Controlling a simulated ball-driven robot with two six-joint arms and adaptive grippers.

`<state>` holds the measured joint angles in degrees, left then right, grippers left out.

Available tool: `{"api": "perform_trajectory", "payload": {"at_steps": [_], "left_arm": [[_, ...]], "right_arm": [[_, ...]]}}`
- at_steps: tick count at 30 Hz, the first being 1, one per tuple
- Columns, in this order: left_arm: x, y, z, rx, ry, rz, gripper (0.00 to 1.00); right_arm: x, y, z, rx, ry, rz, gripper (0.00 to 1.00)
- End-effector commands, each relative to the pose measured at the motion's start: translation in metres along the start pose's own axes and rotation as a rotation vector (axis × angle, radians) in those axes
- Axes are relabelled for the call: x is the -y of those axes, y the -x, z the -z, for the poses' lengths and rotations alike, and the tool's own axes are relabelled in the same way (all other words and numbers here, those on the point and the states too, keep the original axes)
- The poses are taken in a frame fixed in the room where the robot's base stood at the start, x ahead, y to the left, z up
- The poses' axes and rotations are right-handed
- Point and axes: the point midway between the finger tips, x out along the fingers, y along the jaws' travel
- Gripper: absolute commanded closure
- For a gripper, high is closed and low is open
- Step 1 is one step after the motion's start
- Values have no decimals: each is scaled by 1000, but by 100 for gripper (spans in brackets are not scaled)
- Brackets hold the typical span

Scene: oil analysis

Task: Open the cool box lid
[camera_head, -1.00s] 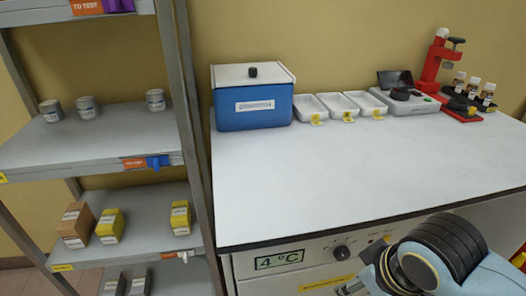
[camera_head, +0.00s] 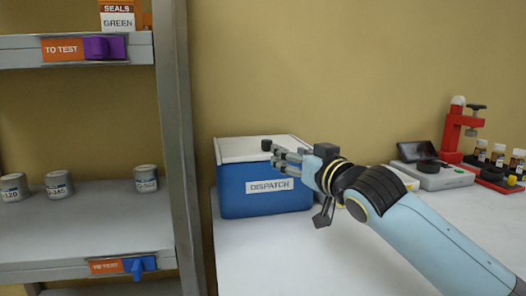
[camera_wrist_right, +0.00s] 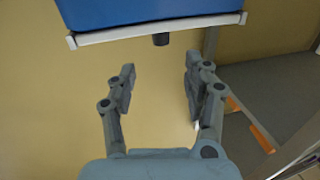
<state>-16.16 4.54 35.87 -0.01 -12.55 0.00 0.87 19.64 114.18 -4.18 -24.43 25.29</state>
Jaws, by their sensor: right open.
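The blue cool box (camera_head: 235,193) stands on the white worktop at the back left, with a "DISPATCH" label on its front. Its white lid (camera_head: 240,147) lies flat and closed on top. A small dark knob (camera_head: 266,145) stands up from the lid. My right gripper (camera_head: 279,157) is over the front right part of the lid, close to the knob. In the right wrist view, which shows the box upside down, the fingers (camera_wrist_right: 160,66) are spread and empty. The knob (camera_wrist_right: 161,40) lies beyond the tips, roughly between them. My left gripper is out of view.
A grey shelf rack (camera_head: 178,130) with several tins stands just left of the box. A grey instrument (camera_head: 440,176), a red stand (camera_head: 455,130) and several brown bottles (camera_head: 498,155) are at the right. My right forearm crosses above the worktop (camera_head: 300,262).

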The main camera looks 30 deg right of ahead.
Motion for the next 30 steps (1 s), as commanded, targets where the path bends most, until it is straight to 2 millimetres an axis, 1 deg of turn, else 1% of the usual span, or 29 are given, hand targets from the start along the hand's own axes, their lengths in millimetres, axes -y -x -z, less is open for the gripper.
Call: {"api": "perform_trajectory", "payload": {"at_steps": [2, 5, 6, 9, 12, 15, 18, 22, 29, 30], "left_arm": [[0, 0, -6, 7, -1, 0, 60], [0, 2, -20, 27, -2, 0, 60], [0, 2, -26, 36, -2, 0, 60], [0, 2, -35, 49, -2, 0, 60], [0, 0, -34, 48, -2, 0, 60], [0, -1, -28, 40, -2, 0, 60], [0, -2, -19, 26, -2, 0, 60], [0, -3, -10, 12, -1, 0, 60], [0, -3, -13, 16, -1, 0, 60], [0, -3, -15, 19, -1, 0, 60]], "right_arm": [[0, -10, 3, -8, -3, 0, 49], [0, -28, 3, -7, -4, 0, 49], [0, -36, 3, -7, -5, 0, 49], [0, -57, 3, -7, -4, 0, 49], [0, -75, 2, -5, -3, 0, 49], [0, -90, 1, -3, -2, 0, 49], [0, -99, 1, -4, -2, 1, 49], [1, -104, 2, -3, -1, 1, 49], [1, -104, 2, -3, 0, 1, 49], [1, -104, 1, -3, 0, 1, 54]]}}
